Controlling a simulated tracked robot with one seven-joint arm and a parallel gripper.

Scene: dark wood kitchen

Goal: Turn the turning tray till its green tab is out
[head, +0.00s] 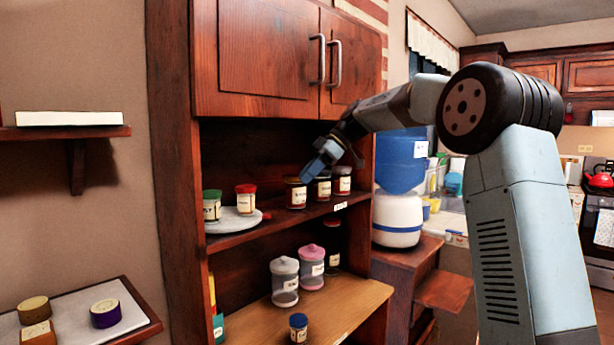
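The turning tray (232,223) is a pale grey round disc on the upper shelf of the dark wood cabinet, at the left. A green-lidded jar (212,205) and a red-lidded jar (246,200) stand on it. A small red piece (266,215) shows at its right edge. I see no green tab; the tray's far side is partly hidden by the jars. My gripper (316,167) is in front of the upper shelf, to the right of the tray and apart from it, near several dark-lidded jars. Its fingers are too small to tell whether they are open.
Dark-lidded jars (296,193) stand right of the tray on the upper shelf (290,217). Closed cabinet doors (268,50) are above. The lower shelf (345,300) holds a grey-lidded jar (285,281), a pink-lidded jar (311,268) and a blue-lidded jar (298,328).

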